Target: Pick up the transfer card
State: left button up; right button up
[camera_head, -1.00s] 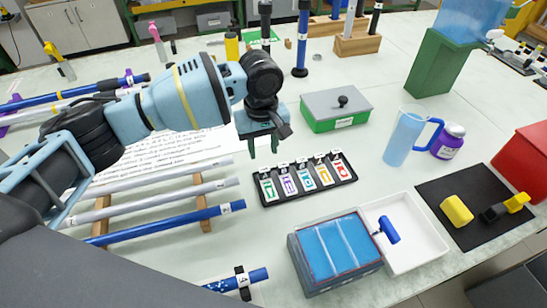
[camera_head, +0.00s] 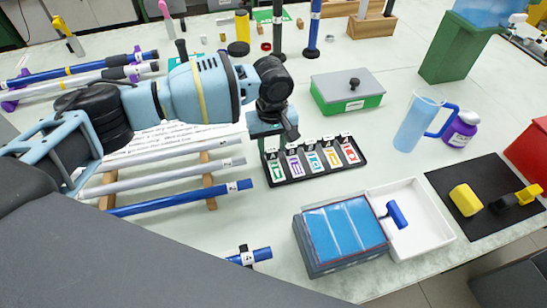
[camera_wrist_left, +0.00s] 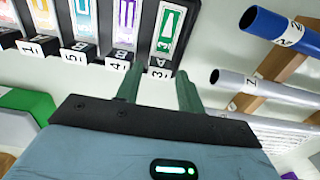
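A black rack (camera_head: 322,176) in the middle of the table holds several white cards with coloured marks. The green-marked card (camera_head: 276,170) is at its left end, beside a purple-marked card (camera_head: 294,165). I cannot tell from the print which card is the transfer card. My left gripper (camera_head: 267,146) is over the rack's left end. In the left wrist view, the gripper (camera_wrist_left: 158,84) is open and empty, its two fingers apart and pointing at the slot of the green-marked card (camera_wrist_left: 169,32). I cannot tell whether they touch the rack. My right gripper is out of view.
Blue and grey rods (camera_head: 180,198) lie on wooden supports left of the rack. A green box with a grey lid (camera_head: 346,92) stands behind it. A blue-topped grey box (camera_head: 342,238) and a white tray (camera_head: 430,232) stand in front. A blue jug (camera_head: 414,125) is at right.

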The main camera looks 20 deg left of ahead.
pick_arm(q)
jog(key=shift+f, duration=0.65)
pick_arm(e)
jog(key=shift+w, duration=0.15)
pick_arm(q)
jog(key=shift+c, duration=0.5)
jog(key=c, duration=0.5)
jog(key=shift+c, duration=0.6)
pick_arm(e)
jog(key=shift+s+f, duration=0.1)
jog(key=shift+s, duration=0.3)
pick_arm(q)
jog(key=shift+r, duration=0.55)
notch_tip(320, 180, up, 3)
jog(key=shift+f, duration=0.2)
jog(key=s+d+r+p, duration=0.1)
jog(key=s+d+p, duration=0.2)
jog(key=s, duration=1.2)
jog(key=shift+s+r, duration=0.15)
jog(key=shift+s, duration=0.2)
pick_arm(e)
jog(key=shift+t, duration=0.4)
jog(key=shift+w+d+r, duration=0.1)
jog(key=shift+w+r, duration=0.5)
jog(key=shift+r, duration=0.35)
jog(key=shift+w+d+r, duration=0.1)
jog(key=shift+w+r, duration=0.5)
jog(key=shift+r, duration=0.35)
